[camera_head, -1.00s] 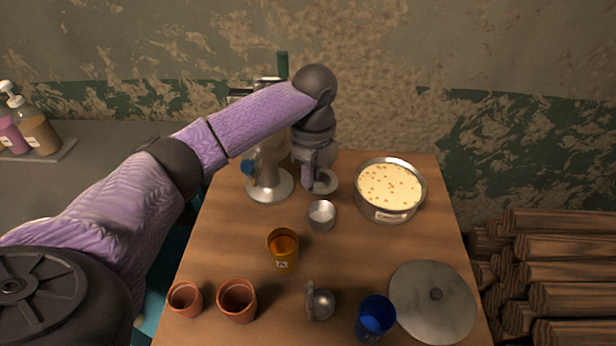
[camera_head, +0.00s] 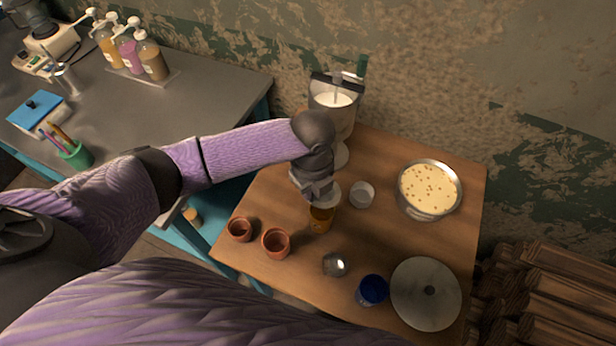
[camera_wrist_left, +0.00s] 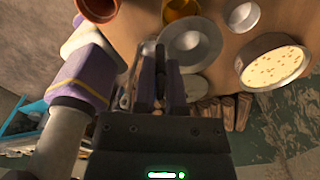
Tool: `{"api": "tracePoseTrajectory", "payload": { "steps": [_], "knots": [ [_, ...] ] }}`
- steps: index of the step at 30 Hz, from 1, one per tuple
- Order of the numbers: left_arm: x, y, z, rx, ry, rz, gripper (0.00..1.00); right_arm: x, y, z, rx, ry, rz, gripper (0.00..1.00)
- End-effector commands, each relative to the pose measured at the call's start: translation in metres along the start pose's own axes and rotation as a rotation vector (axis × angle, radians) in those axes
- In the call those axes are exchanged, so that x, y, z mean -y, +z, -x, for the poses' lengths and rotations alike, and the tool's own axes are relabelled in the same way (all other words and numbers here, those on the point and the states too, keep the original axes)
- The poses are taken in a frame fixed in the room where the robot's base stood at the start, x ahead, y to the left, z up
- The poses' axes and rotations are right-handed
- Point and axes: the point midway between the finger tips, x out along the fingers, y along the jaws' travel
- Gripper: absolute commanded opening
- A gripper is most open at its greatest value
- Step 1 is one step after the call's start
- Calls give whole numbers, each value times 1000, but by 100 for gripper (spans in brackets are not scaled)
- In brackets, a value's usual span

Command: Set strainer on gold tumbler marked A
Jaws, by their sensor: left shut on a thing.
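The gold tumbler (camera_head: 321,221) stands upright on the wooden table in the head view; it also shows at the top of the left wrist view (camera_wrist_left: 180,9). My left gripper (camera_head: 318,193) is shut on the pale grey strainer (camera_head: 331,191), which it holds beside and partly over the tumbler. In the left wrist view, the strainer (camera_wrist_left: 190,42) is a round dish with a wide rim at my left fingertips (camera_wrist_left: 160,72). I cannot tell whether strainer and tumbler touch. The tumbler's mark is unreadable now. My right gripper is not in view.
A small metal cup (camera_head: 362,194) stands close right of the strainer. A milk-filled dispenser (camera_head: 334,103) stands behind. Clay cups (camera_head: 276,242), a metal piece (camera_head: 336,264), a blue cup (camera_head: 372,290), a round lid (camera_head: 426,294) and a milk pot (camera_head: 429,190) surround the tumbler.

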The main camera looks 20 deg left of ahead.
Motion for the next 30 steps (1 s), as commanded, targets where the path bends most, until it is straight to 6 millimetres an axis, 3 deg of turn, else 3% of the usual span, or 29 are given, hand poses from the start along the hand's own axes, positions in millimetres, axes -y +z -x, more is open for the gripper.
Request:
{"api": "tracePoseTrajectory", "payload": {
  "steps": [9, 17, 30],
  "knots": [
    [0, 1, -41, 0, 0, 1, 0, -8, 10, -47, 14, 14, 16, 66],
    [0, 0, -71, -1, 2, 3, 0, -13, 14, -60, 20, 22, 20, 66],
    [0, 1, -74, 0, 0, 2, 0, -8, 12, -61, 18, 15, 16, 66]
  ]
}}
